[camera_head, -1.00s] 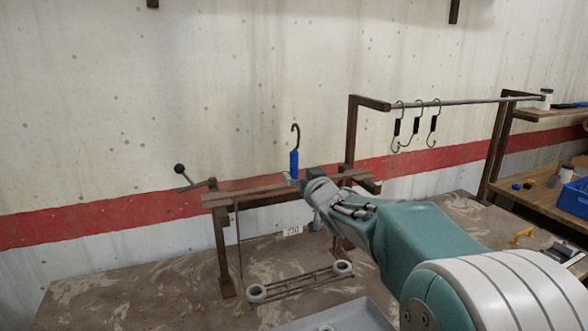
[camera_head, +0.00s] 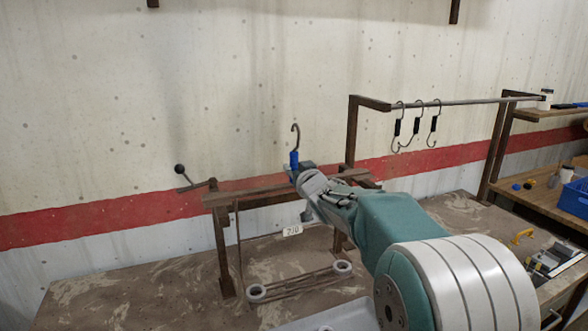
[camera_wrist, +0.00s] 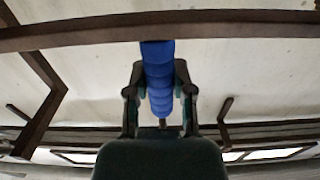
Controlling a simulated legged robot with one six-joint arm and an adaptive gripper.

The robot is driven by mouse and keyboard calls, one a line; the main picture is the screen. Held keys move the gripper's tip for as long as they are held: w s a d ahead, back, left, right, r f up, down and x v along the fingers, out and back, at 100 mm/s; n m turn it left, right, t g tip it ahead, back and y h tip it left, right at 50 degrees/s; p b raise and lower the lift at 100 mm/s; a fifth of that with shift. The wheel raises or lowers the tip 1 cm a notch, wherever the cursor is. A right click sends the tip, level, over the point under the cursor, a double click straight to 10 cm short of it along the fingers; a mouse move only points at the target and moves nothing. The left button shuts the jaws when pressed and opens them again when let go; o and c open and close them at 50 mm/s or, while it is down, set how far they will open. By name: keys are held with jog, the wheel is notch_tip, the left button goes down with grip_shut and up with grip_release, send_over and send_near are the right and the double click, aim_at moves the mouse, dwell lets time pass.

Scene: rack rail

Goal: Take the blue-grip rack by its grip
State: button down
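The blue grip (camera_head: 294,160) stands upright above a brown wooden rail, with a dark curved hook (camera_head: 296,138) rising from it. My gripper (camera_head: 294,171) is at the grip's lower part and covers some of it. In the wrist view the ribbed blue grip (camera_wrist: 160,75) lies between the two fingers of my gripper (camera_wrist: 160,80), one on each side. The fingertips are very close to its sides, with no clear gap. Whether they press on it cannot be told. The thin stem (camera_wrist: 162,123) of the hook shows past the grip's end.
The wooden rail (camera_head: 235,196) runs under the grip, with a black-knobbed lever (camera_head: 182,172) at its left. A low frame with white rings (camera_head: 300,284) and a "710" tag (camera_head: 293,231) are below. Black-grip hooks (camera_head: 416,124) hang on a bar at right. A blue bin (camera_head: 573,196) stands far right.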

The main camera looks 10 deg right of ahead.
aim_at(296, 157)
dwell(0.4)
jog(key=shift+r, duration=1.7)
